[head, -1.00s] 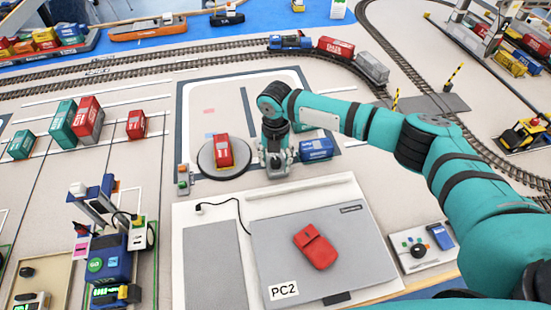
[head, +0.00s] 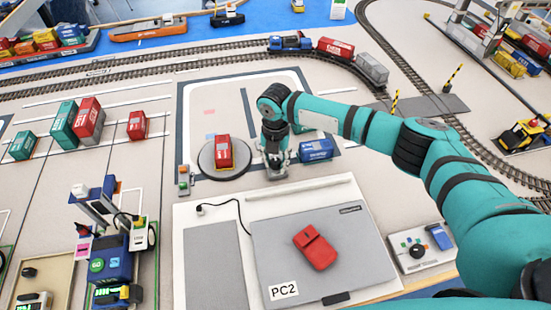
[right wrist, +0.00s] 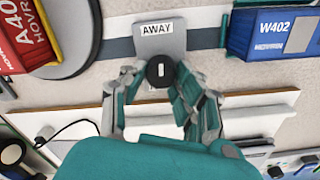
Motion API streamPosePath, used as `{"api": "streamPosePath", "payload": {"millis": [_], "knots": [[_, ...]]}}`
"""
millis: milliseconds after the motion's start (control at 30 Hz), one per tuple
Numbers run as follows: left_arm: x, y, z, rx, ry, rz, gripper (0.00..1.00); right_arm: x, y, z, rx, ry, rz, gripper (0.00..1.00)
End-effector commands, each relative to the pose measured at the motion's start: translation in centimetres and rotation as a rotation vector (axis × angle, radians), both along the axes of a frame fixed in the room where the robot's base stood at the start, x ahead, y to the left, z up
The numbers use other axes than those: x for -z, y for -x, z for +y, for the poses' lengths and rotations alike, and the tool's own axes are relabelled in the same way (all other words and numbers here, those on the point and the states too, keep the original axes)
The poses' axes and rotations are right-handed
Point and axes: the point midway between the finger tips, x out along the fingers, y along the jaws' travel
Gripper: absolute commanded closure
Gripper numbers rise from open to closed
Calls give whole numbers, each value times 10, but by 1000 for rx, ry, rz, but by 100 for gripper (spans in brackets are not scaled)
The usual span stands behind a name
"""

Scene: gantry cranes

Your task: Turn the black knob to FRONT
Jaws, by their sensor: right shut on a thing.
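The black knob (right wrist: 159,72) is round with a short white mark, which points along the picture's vertical in the right wrist view. It sits on a grey plate (right wrist: 174,37) with an AWAY label (right wrist: 156,29) on the plate's far side. No FRONT label shows; the near part of the plate is hidden by my gripper. My right gripper (right wrist: 161,79) has its fingers on both sides of the knob and is shut on it. In the head view my right gripper (head: 277,163) points down at the mat and covers the knob. My left gripper is not in view.
A red container (head: 223,152) stands on a round turntable (head: 206,160) left of my gripper. A blue container (head: 316,150) stands close on the right.

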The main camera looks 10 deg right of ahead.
Motion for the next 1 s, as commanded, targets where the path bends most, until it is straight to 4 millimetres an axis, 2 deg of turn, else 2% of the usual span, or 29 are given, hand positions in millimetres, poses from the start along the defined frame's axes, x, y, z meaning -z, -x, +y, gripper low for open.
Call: {"api": "streamPosePath", "payload": {"millis": [400,1000], "knots": [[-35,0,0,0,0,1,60,-4,0,2,344,-1,4,100],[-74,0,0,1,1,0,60,-3,-2,3,915,0,3,100]]}}
